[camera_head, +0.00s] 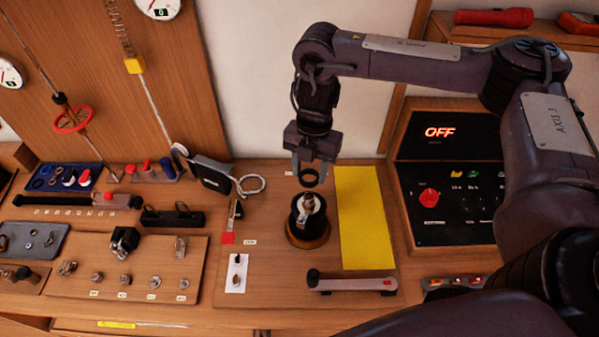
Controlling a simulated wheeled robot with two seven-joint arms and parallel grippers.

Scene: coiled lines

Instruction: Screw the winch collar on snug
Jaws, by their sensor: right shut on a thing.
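The winch (307,229) is a dark drum on a brown round base, standing on the wooden bench board, with a pale metal post at its top. My right gripper (309,174) comes down from above and is shut on the winch collar (309,183), a small dark ring. The collar hangs over the winch, and a gap shows between it and the post. Whether it is exactly centred over the post I cannot tell from this angle. My left gripper is not in view.
A yellow mat (365,215) lies right of the winch, and a dark handle bar (350,283) lies in front. A control panel (447,180) reading OFF stands at the right. Trays and small fittings fill the left. A white card (236,273) lies left of the winch.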

